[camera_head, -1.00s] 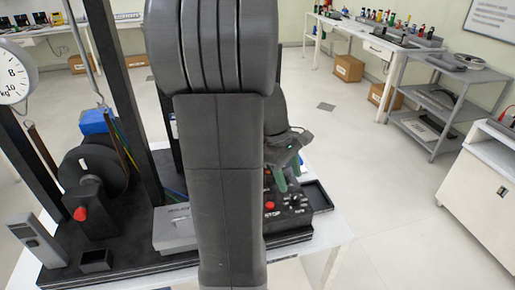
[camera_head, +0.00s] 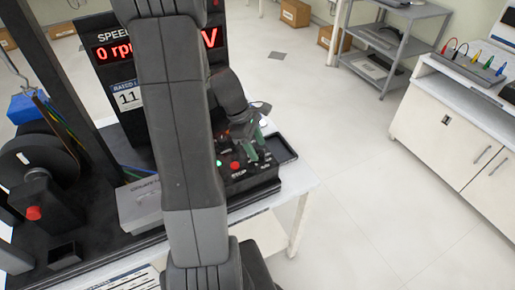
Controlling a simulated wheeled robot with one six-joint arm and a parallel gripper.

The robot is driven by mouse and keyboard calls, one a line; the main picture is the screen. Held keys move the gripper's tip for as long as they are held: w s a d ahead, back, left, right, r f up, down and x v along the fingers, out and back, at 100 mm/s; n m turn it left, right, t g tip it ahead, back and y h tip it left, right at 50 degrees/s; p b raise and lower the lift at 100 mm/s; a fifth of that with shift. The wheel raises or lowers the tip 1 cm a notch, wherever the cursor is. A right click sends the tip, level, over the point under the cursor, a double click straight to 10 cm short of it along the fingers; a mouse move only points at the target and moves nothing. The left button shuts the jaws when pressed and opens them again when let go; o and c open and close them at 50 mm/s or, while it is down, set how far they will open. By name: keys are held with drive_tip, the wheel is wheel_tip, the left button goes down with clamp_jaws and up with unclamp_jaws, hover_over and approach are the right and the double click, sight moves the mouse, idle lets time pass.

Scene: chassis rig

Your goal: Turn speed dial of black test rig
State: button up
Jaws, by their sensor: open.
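The black test rig stands on a white table. Its control box (camera_head: 262,182) is right of my arm, with a red STOP button (camera_head: 235,165) and a lit green spot (camera_head: 219,163) on top. My gripper (camera_head: 254,151), with green fingers, is open and points down over the box's top. The fingers are over or very close to the controls; I cannot tell whether they touch anything. I cannot make out the speed dial, as the gripper and arm cover part of the panel. A display (camera_head: 115,52) behind my arm reads SPEED 0 rpm.
A black wheel with a red knob (camera_head: 33,213) and a grey box (camera_head: 140,206) are on the rig's left. A black tray (camera_head: 282,149) lies beyond the control box. A black upright post (camera_head: 75,90) stands at left.

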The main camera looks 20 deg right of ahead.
drive_tip(key=shift+x, duration=0.85)
drive_tip(key=shift+c, duration=0.4)
drive_tip(key=c, duration=0.9)
